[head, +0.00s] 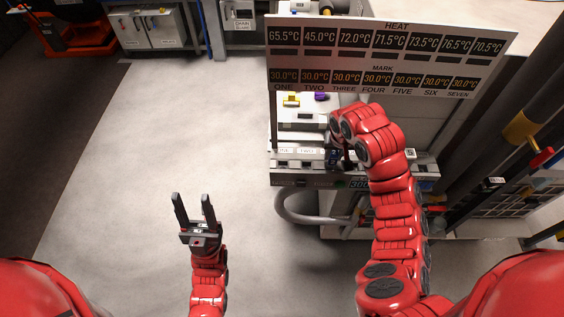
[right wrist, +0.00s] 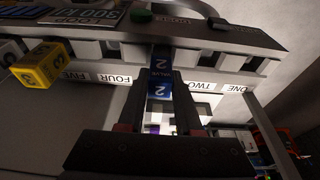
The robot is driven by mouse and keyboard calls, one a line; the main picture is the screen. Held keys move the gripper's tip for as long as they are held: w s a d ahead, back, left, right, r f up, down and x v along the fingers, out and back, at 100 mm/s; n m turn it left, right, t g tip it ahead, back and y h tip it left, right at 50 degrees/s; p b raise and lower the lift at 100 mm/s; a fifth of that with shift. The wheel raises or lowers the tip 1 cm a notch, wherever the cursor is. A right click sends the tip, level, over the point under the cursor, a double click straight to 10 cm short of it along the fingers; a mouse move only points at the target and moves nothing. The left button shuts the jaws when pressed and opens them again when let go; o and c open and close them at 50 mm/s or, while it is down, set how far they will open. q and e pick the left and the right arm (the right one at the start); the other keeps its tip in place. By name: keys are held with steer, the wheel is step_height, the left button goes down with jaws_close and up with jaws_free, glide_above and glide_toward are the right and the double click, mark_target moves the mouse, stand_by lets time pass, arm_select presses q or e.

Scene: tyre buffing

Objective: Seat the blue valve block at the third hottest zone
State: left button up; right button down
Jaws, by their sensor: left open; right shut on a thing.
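The blue valve block (right wrist: 158,88), marked "2 VALVE", is held between the fingers of my right gripper (right wrist: 172,82). In the right wrist view it is at the slot row, between the FOUR and TWO labels; whether it is fully down in a slot I cannot tell. In the head view, a bit of the blue block (head: 335,158) shows beside my right gripper, mostly hidden by the arm. The heat board (head: 385,55) reads 65.5, 45.0, 72.0, 71.5, 73.5, 76.5 and 70.5°C for ONE to SEVEN. My left gripper (head: 194,205) is open and empty above the floor.
A yellow block (head: 291,100) and a purple block (head: 321,96) sit on the machine top behind the slot row. Another yellow block (right wrist: 40,66) is near label FIVE in the right wrist view. A grey hose (head: 300,212) curves below the console. Floor at left is clear.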

steer(key=shift+f, duration=0.45)
steer(key=c, duration=0.5)
jaws_free()
steer(key=shift+r, duration=0.4)
step_height(320, 180, up, 3)
steer(key=p, duration=0.2)
steer(key=shift+r+p, duration=0.1)
steer(key=shift+p, duration=0.3)
step_height(320, 180, up, 4)
steer(key=shift+f, duration=0.15)
steer(key=shift+r, duration=0.45)
